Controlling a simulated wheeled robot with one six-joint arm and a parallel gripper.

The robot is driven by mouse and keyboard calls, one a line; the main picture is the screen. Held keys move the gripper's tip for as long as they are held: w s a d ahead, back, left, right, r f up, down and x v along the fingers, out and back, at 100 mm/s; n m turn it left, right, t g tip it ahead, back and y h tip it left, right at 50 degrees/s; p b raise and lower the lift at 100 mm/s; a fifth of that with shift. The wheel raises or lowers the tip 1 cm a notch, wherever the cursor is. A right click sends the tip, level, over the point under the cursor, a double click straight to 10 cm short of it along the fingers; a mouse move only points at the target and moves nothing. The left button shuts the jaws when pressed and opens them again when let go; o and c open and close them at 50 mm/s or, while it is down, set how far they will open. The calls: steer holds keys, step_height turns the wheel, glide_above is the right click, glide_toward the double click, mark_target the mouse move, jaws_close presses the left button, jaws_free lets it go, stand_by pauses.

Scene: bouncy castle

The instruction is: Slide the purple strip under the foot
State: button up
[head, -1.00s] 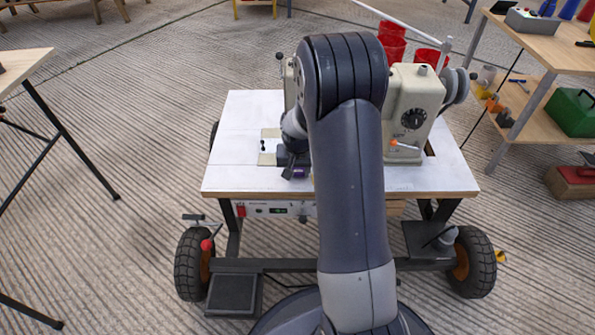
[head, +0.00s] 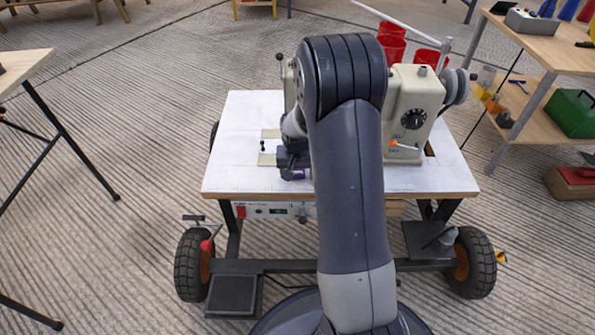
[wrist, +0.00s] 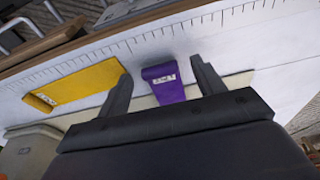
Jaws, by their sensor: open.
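The purple strip (wrist: 167,82) lies on the white table top of the sewing machine in the wrist view, with a small printed label on it. My gripper (wrist: 163,78) is open, with one finger on each side of the strip and a gap visible on both sides. In the head view my gripper (head: 288,165) is low over the table, left of my arm, and a bit of the purple strip (head: 299,174) shows beside it. The cream sewing machine (head: 412,105) stands behind my arm. Its presser foot is hidden by my arm.
A ruler scale runs along the table edge. The white table top (head: 240,130) is mostly clear at the left.

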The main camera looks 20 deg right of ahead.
steer(key=shift+r, duration=0.1)
step_height(320, 180, up, 10)
steer(key=s+p, duration=0.2)
steer(key=p, duration=0.2)
steer(key=shift+a+r, duration=0.2)
steer(key=shift+a, duration=0.25)
steer(key=f+b, duration=0.1)
steer(key=f, duration=0.2)
steer(key=w+f+b, duration=0.1)
steer(key=f+b, duration=0.1)
steer(key=f, duration=0.2)
steer(key=f+b, duration=0.1)
steer(key=f, duration=0.2)
steer(key=shift+w+d+f, duration=0.25)
steer(key=shift+d, duration=0.05)
steer(key=shift+s+a, duration=0.1)
steer(key=shift+s, duration=0.3)
